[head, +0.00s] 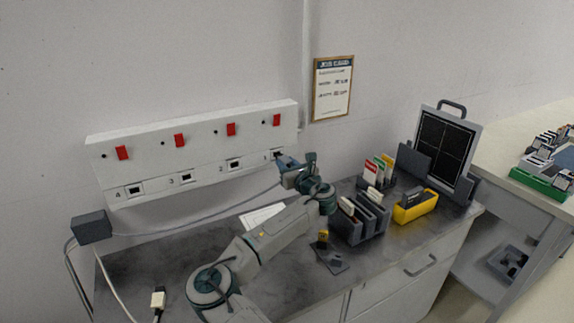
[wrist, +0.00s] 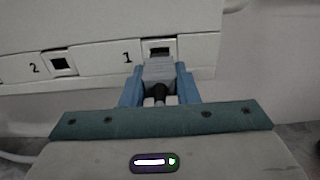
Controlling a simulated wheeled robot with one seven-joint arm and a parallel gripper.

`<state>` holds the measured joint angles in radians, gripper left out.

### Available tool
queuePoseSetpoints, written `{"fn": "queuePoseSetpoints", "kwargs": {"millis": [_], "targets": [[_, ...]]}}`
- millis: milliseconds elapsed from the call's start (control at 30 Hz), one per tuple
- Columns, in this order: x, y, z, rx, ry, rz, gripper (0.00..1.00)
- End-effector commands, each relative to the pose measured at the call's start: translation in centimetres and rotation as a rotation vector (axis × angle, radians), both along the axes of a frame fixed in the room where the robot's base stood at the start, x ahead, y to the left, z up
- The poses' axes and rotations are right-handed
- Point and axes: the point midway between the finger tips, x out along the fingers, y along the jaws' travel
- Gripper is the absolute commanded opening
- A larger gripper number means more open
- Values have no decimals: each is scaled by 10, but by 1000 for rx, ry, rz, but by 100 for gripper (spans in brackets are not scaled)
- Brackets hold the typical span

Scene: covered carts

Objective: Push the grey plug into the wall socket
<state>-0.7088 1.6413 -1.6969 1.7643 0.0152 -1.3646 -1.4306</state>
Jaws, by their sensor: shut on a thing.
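The grey plug (wrist: 159,72) is between the blue fingers of my gripper (wrist: 158,88), which is shut on it. In the wrist view the plug's front end lies just below the dark opening of socket 1 (wrist: 158,50). Part of that opening shows above the plug, and I cannot tell whether they touch. In the head view my gripper (head: 285,162) is at the right end of the white wall panel (head: 190,145), close to socket 1 (head: 278,154). The plug is mostly hidden there by the fingers.
Sockets 2 (head: 235,164), 3 (head: 186,178) and 4 (head: 134,190) look empty. A grey cable (head: 190,231) runs from a dark box (head: 91,227) toward my gripper. A cream plug (head: 158,299) is at the front left. A dark organiser (head: 362,222) stands right of my arm.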

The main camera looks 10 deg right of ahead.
Motion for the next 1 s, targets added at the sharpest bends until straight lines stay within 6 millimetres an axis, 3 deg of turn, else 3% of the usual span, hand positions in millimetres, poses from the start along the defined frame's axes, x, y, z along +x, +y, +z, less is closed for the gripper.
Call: {"fn": "queuePoseSetpoints", "kwargs": {"millis": [1000], "targets": [[9, 3, 0, 0, -1, 0, 0]]}}
